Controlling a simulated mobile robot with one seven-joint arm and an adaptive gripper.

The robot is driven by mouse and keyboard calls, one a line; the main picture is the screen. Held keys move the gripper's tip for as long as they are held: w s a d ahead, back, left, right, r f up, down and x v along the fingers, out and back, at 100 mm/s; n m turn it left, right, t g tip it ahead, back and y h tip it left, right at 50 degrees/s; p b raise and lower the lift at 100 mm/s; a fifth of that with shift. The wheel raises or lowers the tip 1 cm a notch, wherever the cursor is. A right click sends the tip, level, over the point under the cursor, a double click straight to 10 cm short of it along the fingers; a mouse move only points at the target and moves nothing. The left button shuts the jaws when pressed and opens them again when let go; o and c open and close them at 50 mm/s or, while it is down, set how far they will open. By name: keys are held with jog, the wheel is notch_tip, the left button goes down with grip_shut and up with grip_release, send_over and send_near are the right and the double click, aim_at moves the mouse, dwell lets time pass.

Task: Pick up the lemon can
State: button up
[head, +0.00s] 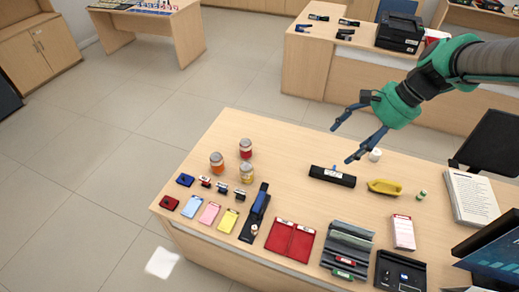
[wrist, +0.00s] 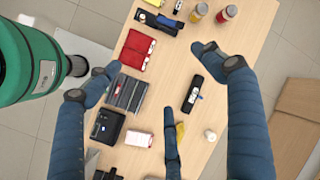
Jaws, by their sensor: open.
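The yellow can (head: 246,173), which looks like the lemon can, stands upright near the left part of the counter. Beside it stand an orange can (head: 217,161) and a red can (head: 245,148). In the wrist view the yellow can (wrist: 198,12) is at the top edge, left of the red can (wrist: 228,13). My gripper (head: 342,143) is open and empty, raised above the counter, well to the right of the cans. Its spread blue fingers (wrist: 163,75) show in the wrist view, apart from the cans.
The counter (head: 300,150) also holds a black bar-shaped object (head: 332,176), a yellow tray (head: 385,187), a black-and-blue device (head: 256,212), a red folder (head: 290,240) and small stamps (head: 222,188) close to the cans. The counter behind the cans is clear.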

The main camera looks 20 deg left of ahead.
jog(key=w+a+f+m+g+y+b, duration=0.1)
jog(key=w+a+f+m+g+y, duration=0.1)
jog(key=w+a+f, duration=0.6)
jog(key=m+g+y+b, duration=0.4)
jog(key=m+y, duration=0.1)
jog(key=m, duration=0.1)
send_near(251, 174)
jog(key=w+d, duration=0.2)
jog(key=w, duration=0.1)
jog(key=shift+s, duration=0.1)
jog(key=shift+b+x, duration=0.3)
jog(key=shift+x, duration=3.95)
jog(key=shift+s+f, duration=0.1)
jog(key=shift+f, duration=0.1)
jog(key=shift+n, duration=0.3)
jog(key=shift+b+x, duration=0.5)
jog(key=shift+x, duration=2)
jog(key=shift+d, duration=0.1)
